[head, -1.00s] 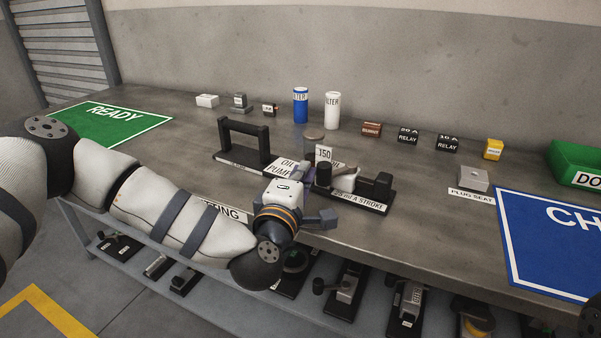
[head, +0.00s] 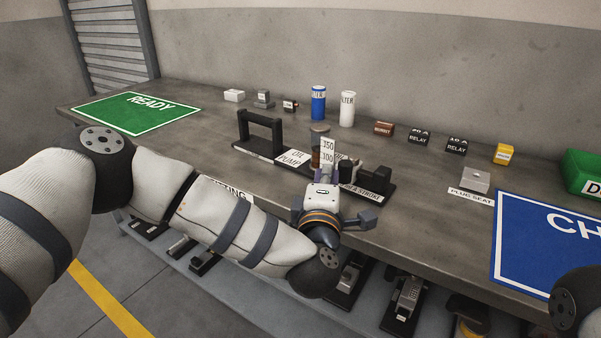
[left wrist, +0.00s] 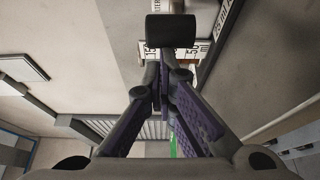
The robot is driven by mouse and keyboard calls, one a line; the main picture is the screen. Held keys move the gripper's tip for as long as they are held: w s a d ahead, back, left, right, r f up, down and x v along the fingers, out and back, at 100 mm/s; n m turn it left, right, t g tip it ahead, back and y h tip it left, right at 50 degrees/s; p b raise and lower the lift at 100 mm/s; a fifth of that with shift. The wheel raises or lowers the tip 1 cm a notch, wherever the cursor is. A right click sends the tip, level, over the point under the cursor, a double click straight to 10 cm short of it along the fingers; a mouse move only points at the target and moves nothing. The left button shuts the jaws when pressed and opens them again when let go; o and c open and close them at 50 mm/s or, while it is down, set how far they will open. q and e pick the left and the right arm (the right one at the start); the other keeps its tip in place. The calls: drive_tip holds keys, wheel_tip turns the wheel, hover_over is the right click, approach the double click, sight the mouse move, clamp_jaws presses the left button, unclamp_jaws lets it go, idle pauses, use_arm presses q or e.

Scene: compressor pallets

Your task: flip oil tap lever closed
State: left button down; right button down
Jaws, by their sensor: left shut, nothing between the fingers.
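The oil pump stand with its "OIL PUMP" label (head: 293,158) is on the bench. A jar (head: 319,134) with brown content stands there behind a white scale card (head: 328,151). My left gripper (head: 327,173) is shut and empty, in front of the card and the stand. In the left wrist view its purple-padded fingers (left wrist: 162,82) meet just short of a dark rounded block (left wrist: 171,31), with the white scale card behind. I cannot tell if they touch or if this block is the tap lever. The lever is not clearly seen in the head view. My right gripper is not in view.
Dark blocks (head: 374,178) stand on the stand's base right of the gripper. A black handle frame (head: 261,128) is to the left. Blue (head: 318,103) and white (head: 347,108) filters stand behind.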

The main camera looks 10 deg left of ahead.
sight(343, 172)
use_arm(q)
drive_tip(key=shift+s+d, duration=0.2)
drive_tip(key=shift+d, duration=0.45)
drive_tip(key=shift+s+d+p, duration=0.15)
drive_tip(key=shift+d+p, duration=0.15)
drive_tip(key=shift+d, duration=0.65)
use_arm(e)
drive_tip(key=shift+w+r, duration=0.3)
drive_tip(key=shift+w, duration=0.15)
use_arm(q)
drive_tip(key=shift+a, duration=0.1)
